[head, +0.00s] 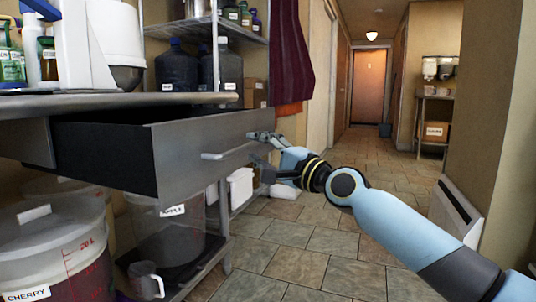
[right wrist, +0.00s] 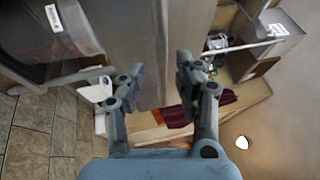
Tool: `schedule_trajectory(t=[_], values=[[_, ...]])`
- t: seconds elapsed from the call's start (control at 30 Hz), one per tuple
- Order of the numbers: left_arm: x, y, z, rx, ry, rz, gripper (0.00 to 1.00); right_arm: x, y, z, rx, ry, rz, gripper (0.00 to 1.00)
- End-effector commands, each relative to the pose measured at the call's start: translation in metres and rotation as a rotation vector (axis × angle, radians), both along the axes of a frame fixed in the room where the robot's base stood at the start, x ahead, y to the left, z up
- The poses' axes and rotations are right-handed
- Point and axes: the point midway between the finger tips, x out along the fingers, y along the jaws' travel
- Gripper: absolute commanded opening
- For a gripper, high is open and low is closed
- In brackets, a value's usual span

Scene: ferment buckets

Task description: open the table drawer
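The steel table drawer (head: 205,150) stands pulled out from under the table (head: 120,100), and its dark inside (head: 100,140) shows. A bar handle (head: 228,152) is on its front. My right gripper (head: 262,148) is at the right end of the drawer front, to the right of the handle. In the right wrist view the two fingers of this gripper (right wrist: 160,72) are spread apart, with grey drawer metal (right wrist: 150,40) showing beyond and between them. I cannot tell whether a finger touches it. The handle is not clear in that view. My left gripper is not in view.
A cherry bucket (head: 55,255) and an apple bucket (head: 168,235) stand below the drawer, with a clear jug (head: 147,280) nearby. Wire shelves (head: 205,28) with dark carboys (head: 175,68) stand behind. The tiled floor (head: 320,240) to the right is open.

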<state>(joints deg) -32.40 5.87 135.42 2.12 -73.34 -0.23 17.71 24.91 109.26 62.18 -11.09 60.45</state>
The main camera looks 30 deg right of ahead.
Motion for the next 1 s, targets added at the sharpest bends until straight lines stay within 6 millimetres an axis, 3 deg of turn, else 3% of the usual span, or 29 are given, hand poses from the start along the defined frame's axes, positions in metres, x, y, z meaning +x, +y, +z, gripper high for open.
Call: schedule_trajectory(t=[0.17, 0.33, 1.0], values=[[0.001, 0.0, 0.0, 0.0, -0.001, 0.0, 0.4, -0.036, -0.008, -0.009, -0.007, 0.005, 0.004, 0.34], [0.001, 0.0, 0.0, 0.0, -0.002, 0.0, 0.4, -0.049, -0.013, -0.011, -0.004, 0.004, 0.0, 0.34], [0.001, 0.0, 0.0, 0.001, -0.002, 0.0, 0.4, -0.056, -0.014, -0.012, 0.0, 0.002, 0.003, 0.34]])
